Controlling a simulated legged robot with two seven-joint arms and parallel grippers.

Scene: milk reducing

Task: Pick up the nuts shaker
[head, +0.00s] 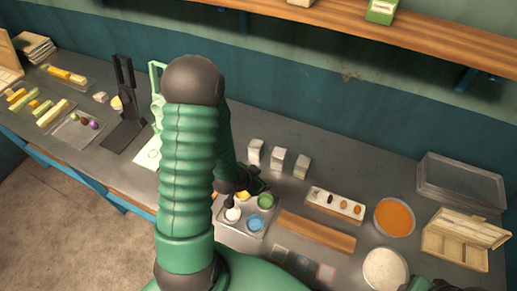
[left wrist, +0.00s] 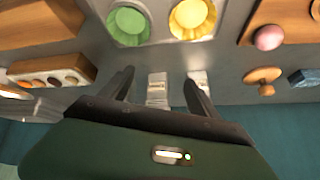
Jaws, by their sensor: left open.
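Three small white shakers stand in a row on the grey counter: a left one (head: 255,151), a middle one (head: 277,160) and a right one (head: 302,167). I cannot tell from their faces which is the nuts shaker. My left gripper (head: 258,184) is just in front of them, partly hidden by my green arm. In the left wrist view my left gripper (left wrist: 157,78) is open, with one white shaker (left wrist: 157,90) showing between its fingers and another (left wrist: 198,78) by the right finger. A dark part at the head view's bottom right may be my right gripper (head: 430,285); its jaws are unclear.
A tray with a green bowl (head: 265,201) and a blue bowl (head: 255,223) lies close below the left gripper. A wooden board (head: 317,231), a small rack (head: 335,205) and an orange-filled bowl (head: 394,216) lie to the right. A shelf (head: 400,40) runs above.

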